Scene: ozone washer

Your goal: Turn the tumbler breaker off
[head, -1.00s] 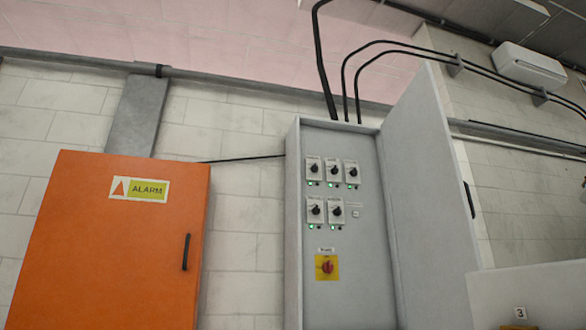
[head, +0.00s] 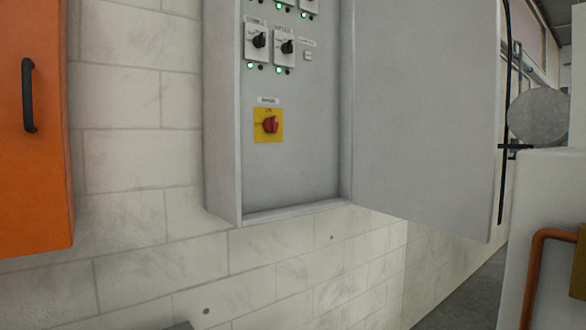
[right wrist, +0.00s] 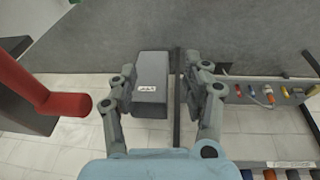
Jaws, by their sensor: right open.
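The grey breaker cabinet (head: 300,170) is open in the head view and holds black rotary breaker switches. Two switches show whole, a left one (head: 259,40) and a right one (head: 288,47), each with a lit green lamp below. Their labels are too small to read, so I cannot tell which is the tumbler breaker. A red main knob on a yellow plate (head: 268,124) sits below them. My right gripper (right wrist: 170,88) is open in the right wrist view, with no switch visible near it. My left gripper is not in view.
The cabinet door (head: 420,110) stands open to the right. An orange cabinet (head: 30,150) is on the left. A dark grey labelled box (right wrist: 150,88) shows between my right fingers, with a red pipe (right wrist: 45,95) to the left. Colored fittings (right wrist: 268,92) are at the right.

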